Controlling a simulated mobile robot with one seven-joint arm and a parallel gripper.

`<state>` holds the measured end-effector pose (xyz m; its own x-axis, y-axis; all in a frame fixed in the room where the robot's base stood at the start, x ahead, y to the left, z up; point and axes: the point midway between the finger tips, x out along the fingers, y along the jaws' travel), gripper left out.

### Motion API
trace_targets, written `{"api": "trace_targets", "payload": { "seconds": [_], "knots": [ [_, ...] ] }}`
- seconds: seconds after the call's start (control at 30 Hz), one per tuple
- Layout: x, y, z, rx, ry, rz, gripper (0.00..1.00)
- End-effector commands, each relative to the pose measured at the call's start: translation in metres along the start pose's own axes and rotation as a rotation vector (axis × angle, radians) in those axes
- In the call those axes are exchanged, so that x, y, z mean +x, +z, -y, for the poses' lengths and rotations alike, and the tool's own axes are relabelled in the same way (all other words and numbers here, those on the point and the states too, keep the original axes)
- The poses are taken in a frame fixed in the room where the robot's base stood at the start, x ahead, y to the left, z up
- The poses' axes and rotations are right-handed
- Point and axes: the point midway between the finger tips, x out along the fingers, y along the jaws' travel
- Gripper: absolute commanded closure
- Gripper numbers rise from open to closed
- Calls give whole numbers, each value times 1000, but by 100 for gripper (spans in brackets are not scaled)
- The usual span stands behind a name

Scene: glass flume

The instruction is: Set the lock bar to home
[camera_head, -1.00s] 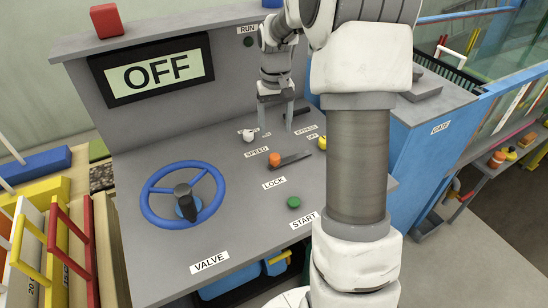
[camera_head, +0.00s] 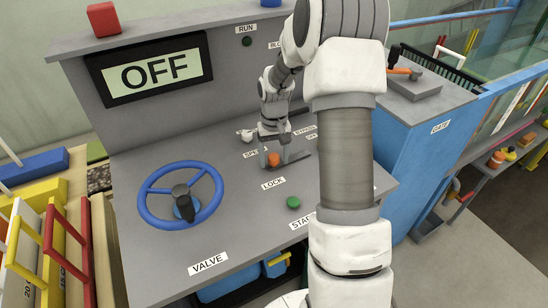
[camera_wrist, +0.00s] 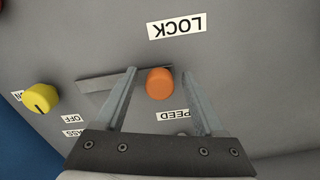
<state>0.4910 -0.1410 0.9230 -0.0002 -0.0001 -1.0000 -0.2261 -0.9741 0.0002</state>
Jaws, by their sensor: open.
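The lock bar is a thin grey bar with an orange knob (camera_head: 272,159), above the LOCK label (camera_head: 273,183) in the head view. In the wrist view the orange knob (camera_wrist: 160,83) sits at one end and the grey bar (camera_wrist: 97,86) runs left from it, partly behind a finger. My gripper (camera_wrist: 158,73) is open, with one finger on each side of the knob and a gap to each.
A blue valve wheel (camera_head: 181,194) is to the left. A green START button (camera_head: 293,202) is in front. A yellow knob (camera_wrist: 41,98) lies beyond the bar. A white knob (camera_head: 247,136) is behind. The display (camera_head: 151,75) reads OFF. Panel between wheel and knob is clear.

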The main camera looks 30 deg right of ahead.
Motion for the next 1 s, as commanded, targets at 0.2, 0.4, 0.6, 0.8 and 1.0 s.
{"api": "trace_targets", "payload": {
  "seconds": [0.2, 0.4, 0.6, 0.8, 1.0],
  "knots": [
    [0, 0, 0, 0, 0, 0, 65],
    [0, 0, 0, 0, 0, 0, 100],
    [0, 0, 0, 0, 0, 0, 100],
    [-1, 0, 0, 0, 0, -1, 100],
    [-1, 0, 0, 0, 0, -1, 100]
  ]
}}
